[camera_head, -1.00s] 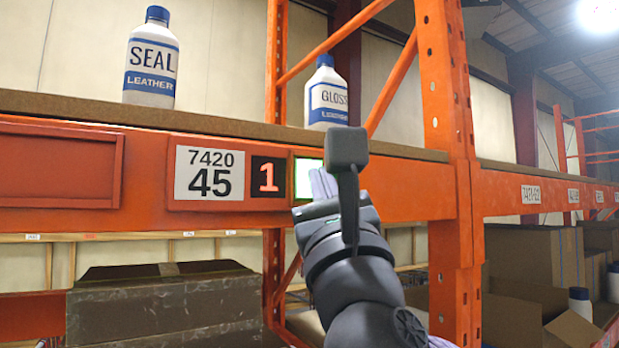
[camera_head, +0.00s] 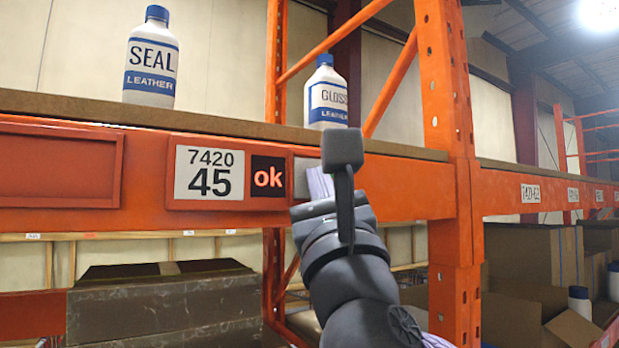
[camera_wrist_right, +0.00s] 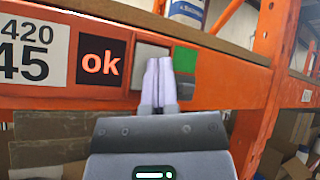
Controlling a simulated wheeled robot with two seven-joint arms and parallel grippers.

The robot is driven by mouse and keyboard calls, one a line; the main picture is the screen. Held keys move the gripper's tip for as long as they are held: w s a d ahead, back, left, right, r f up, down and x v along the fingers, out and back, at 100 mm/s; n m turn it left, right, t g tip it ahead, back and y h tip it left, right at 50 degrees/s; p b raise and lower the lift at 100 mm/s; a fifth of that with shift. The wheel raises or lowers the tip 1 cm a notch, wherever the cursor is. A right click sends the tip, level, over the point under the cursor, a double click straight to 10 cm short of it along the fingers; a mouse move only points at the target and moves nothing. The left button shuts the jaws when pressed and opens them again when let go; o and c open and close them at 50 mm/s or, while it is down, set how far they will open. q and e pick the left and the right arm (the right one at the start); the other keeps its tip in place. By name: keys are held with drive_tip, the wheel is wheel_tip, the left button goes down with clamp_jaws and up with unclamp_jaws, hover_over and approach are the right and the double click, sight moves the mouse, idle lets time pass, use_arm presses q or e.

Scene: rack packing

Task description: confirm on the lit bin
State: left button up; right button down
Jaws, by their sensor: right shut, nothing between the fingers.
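The bin label panel on the orange shelf beam carries a white tag (camera_head: 209,174) reading 7420 45. Beside it a small dark display (camera_head: 268,177) reads "ok" in red; it also shows in the right wrist view (camera_wrist_right: 101,63). Right of the display is a grey, unlit button (camera_wrist_right: 151,53), partly covered by my fingers in the head view. My right gripper (camera_head: 320,183) is shut and empty, its fingertips at the button; I cannot tell whether they touch it. In the right wrist view the closed fingers (camera_wrist_right: 159,66) overlap the button's right part. My left gripper is not in view.
A SEAL bottle (camera_head: 151,58) and a GLOSS bottle (camera_head: 326,93) stand on the shelf above. A green square (camera_wrist_right: 186,59) is right of the button. An orange upright (camera_head: 448,130) stands right of my arm. Cardboard boxes (camera_head: 165,305) sit below.

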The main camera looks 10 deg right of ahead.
drive_tip(key=shift+s+d, duration=0.25)
drive_tip(key=shift+s, duration=0.4)
drive_tip(key=shift+s+d+b, duration=0.2)
drive_tip(key=shift+s+d, duration=0.1)
drive_tip(key=shift+s, duration=0.5)
drive_tip(key=shift+s+d+b, duration=0.15)
drive_tip(key=shift+s+d, duration=0.1)
drive_tip(key=shift+s, duration=0.5)
drive_tip(key=shift+s+d+b, duration=0.2)
drive_tip(key=shift+s+d, duration=0.1)
drive_tip(key=shift+s, duration=0.5)
drive_tip(key=shift+f, duration=0.1)
